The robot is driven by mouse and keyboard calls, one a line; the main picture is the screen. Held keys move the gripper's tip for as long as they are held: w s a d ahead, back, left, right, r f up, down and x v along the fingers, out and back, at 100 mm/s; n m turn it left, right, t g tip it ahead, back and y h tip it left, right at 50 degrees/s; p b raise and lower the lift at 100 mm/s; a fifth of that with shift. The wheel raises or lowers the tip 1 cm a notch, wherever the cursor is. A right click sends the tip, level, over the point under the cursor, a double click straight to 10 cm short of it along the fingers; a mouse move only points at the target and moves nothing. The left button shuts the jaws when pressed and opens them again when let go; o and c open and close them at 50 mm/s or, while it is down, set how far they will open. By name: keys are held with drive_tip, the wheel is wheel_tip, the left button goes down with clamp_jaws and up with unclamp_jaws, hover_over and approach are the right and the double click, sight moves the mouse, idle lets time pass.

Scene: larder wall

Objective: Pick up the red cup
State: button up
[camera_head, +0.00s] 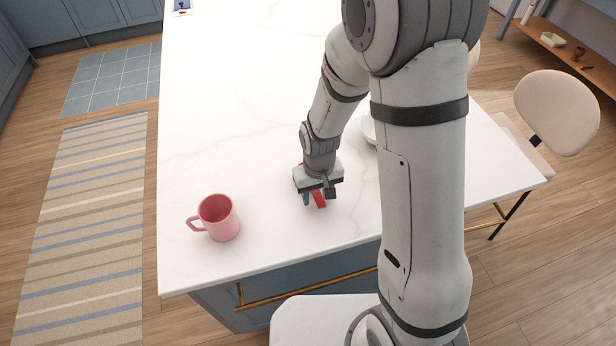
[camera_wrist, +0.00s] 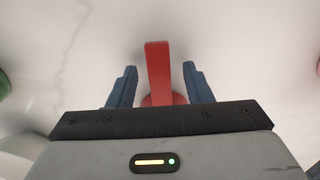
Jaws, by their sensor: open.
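A red thing (camera_head: 319,199) shows in the head view just under my gripper (camera_head: 316,198), on the white counter. Most of it is hidden by the gripper. In the wrist view a red upright bar (camera_wrist: 158,68), perhaps a handle, stands between the two blue fingers of my gripper (camera_wrist: 159,75), with a gap on each side. A rounded red part shows below the bar, mostly covered by the gripper body. I cannot tell its full shape. My gripper is open and not closed on it. A pink cup (camera_head: 219,218) with its handle to the left stands upright to the left of the gripper.
The white counter (camera_head: 240,110) is mostly clear, with its front edge near the pink cup. A white dish (camera_head: 368,130) is partly hidden behind my arm. A green thing (camera_wrist: 4,84) shows at the wrist view's left edge. A beige chair (camera_head: 557,112) stands at the right.

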drive_tip(key=shift+f, duration=0.35)
clamp_jaws()
idle(0.3)
